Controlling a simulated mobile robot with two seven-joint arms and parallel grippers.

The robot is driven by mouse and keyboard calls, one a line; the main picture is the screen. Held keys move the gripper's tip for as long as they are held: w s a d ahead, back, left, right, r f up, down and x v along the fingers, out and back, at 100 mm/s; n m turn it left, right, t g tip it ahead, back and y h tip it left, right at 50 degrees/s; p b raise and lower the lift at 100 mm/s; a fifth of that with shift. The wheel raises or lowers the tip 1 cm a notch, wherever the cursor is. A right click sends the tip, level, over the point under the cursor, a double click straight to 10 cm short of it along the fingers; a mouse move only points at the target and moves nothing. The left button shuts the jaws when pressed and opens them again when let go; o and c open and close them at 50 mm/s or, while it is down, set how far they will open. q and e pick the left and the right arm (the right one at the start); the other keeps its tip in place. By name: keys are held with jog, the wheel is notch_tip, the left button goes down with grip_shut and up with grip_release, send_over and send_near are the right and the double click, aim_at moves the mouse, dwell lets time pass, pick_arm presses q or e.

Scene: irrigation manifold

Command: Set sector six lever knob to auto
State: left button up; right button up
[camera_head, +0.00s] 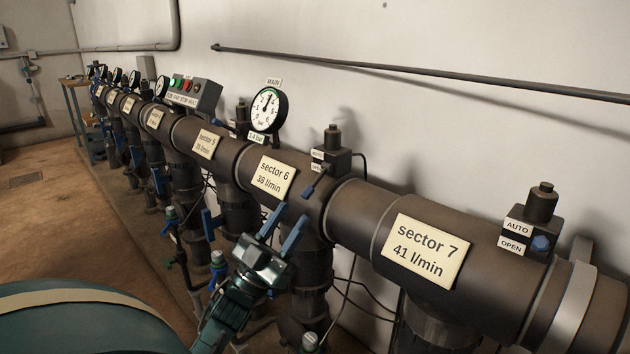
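The sector 6 lever knob (309,191) is a small blue grip on a thin dark stem. It slants down and left from the dark valve block (337,161) on the pipe, right of the sector 6 plate (273,177). Two small labels, AUTO (317,154) above and OPEN (317,167) below, sit on the block's left. The lever is nearer the OPEN label. My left gripper (294,212) has two blue fingers spread apart with nothing between them. Its tips appear just below and left of the knob; the depth gap is unclear. My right gripper is out of view.
The sector 7 plate (425,249) and its valve block with a blue knob (541,243) are at right. A round MAIN gauge (268,109) stands behind the sector 6 plate. A button box (190,93) is further left. Pipes and cables hang below; open floor is at left.

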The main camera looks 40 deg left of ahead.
aim_at(310, 189)
pick_arm(q)
jog(key=x, duration=0.8)
jog(key=shift+w+d+r, duration=0.1)
jog(key=shift+w+r, duration=0.05)
grip_shut()
dwell(0.3)
